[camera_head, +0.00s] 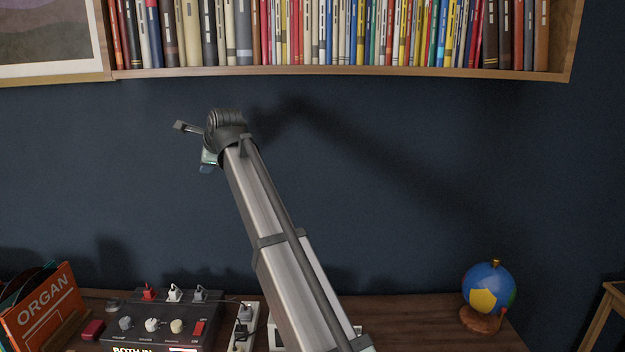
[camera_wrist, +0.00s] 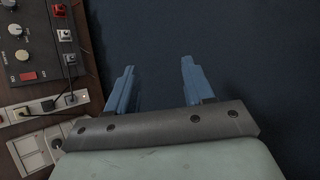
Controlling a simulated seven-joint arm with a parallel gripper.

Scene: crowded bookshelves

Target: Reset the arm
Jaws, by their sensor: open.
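My gripper (camera_wrist: 157,88) is open in the wrist view, with its two blue-grey fingers apart and nothing between them. Behind the fingers is the dark blue wall. In the head view my arm reaches up and to the left from the bottom of the picture. Its end is in the air in front of the wall, above the wooden desk (camera_head: 420,318) and below the bookshelf (camera_head: 340,71). The fingers themselves are mostly hidden there.
The shelf is packed with upright books (camera_head: 350,35). On the desk are a control box (camera_head: 165,322), a power strip (camera_head: 243,325), an orange ORGAN sleeve (camera_head: 45,308), a small red object (camera_head: 93,330) and a globe (camera_head: 487,290). The desk between arm and globe is clear.

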